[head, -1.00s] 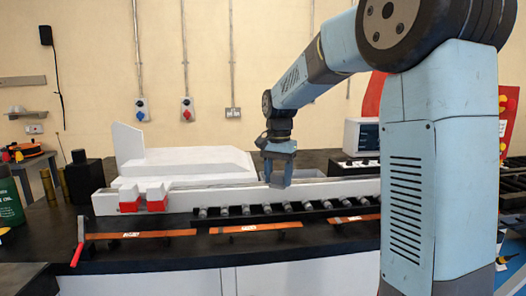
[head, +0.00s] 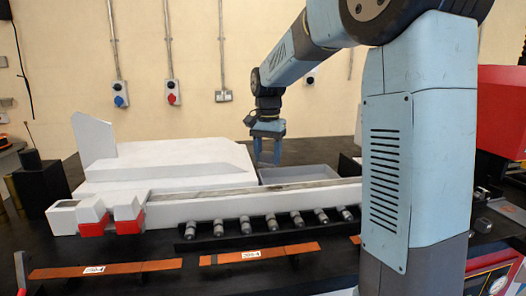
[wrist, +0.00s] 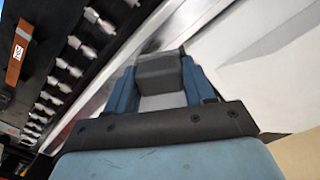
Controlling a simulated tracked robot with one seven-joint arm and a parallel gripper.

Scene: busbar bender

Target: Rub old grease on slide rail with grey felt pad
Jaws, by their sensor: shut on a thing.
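The slide rail (head: 245,190) is a long narrow metal strip along the top of the white machine bed. It also shows in the wrist view (wrist: 160,32), running diagonally beside my gripper, with dull brownish smears that may be the old grease. My gripper (head: 267,163) points down above and behind the rail, near the grey tray. In the wrist view its blue fingers are shut on a dark grey block, the felt pad (wrist: 160,72). In the head view the pad is hard to make out. The pad appears apart from the rail; its exact height is unclear.
A grey tray (head: 318,172) lies behind the rail. A white machine block (head: 165,165) stands to the left, with red-and-white clamps (head: 125,215) at the rail's left end. Several rollers (head: 270,222) line the front. Orange strips (head: 105,270) lie on the dark bench.

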